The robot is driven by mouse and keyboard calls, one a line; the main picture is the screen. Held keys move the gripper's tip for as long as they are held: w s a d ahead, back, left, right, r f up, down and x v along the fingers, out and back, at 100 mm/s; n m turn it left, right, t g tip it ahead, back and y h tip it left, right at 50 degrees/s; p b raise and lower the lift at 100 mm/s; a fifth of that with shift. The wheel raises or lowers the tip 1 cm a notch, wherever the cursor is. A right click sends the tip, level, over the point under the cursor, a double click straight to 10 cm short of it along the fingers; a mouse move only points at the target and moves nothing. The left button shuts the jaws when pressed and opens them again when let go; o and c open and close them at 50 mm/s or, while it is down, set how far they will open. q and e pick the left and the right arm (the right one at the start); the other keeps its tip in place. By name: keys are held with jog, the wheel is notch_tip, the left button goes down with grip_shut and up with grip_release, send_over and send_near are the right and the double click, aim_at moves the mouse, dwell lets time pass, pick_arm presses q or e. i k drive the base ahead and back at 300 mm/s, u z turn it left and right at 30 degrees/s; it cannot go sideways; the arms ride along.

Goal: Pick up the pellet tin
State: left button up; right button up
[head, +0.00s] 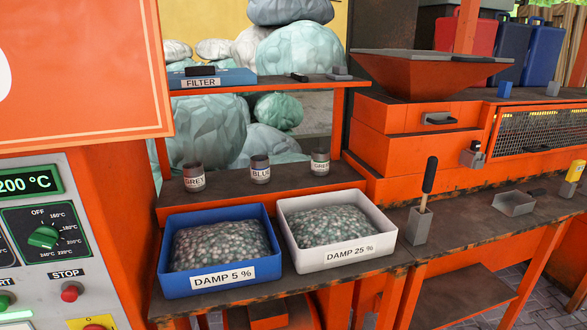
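A shallow, open grey metal tin (515,204) sits on the right-hand bench, to the right of the upright scoop holder. It looks empty, though its inside is small in this view. Three small round pots stand on the orange ledge: a left pot (194,180) marked GREY, a middle pot (260,175) marked BLUE, and a right pot (320,166) whose label is hard to read. No label in view says pellet tin. Neither of my grippers is in view.
A blue tray (165,278) marked DAMP 5 % and a white tray (388,243) marked DAMP 25 % hold pellets on the front bench. A grey holder (419,226) with a black-handled tool stands right of them.

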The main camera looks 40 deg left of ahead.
aim_at(259, 163)
jog(key=z, duration=1.7)
jog(key=i, duration=1.2)
jog(key=u, duration=2.85)
